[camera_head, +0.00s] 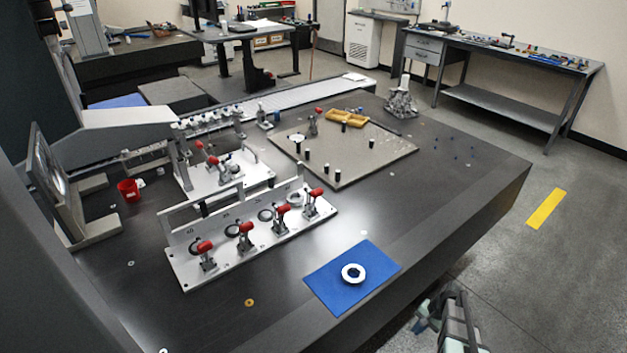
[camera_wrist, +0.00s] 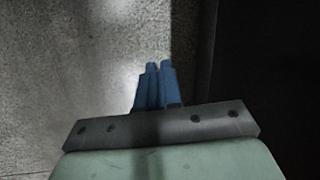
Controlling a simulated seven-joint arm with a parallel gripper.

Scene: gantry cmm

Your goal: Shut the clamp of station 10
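A long light fixture plate (camera_head: 178,273) stands on the dark table and carries a row of toggle clamps with red handles. The clamps run from the near left clamp (camera_head: 206,252) through two middle clamps (camera_head: 246,236) to the far right clamp (camera_head: 314,202). The station numbers on the raised back strip are too small to read surely, so I cannot tell which is station 10.
A blue mat (camera_head: 330,289) with a white ring (camera_head: 353,273) lies near the front edge. A second fixture with red handles (camera_head: 213,160) stands behind the plate. A red cup (camera_head: 128,190) is at left, and a plate with black posts (camera_head: 375,155) is behind right.

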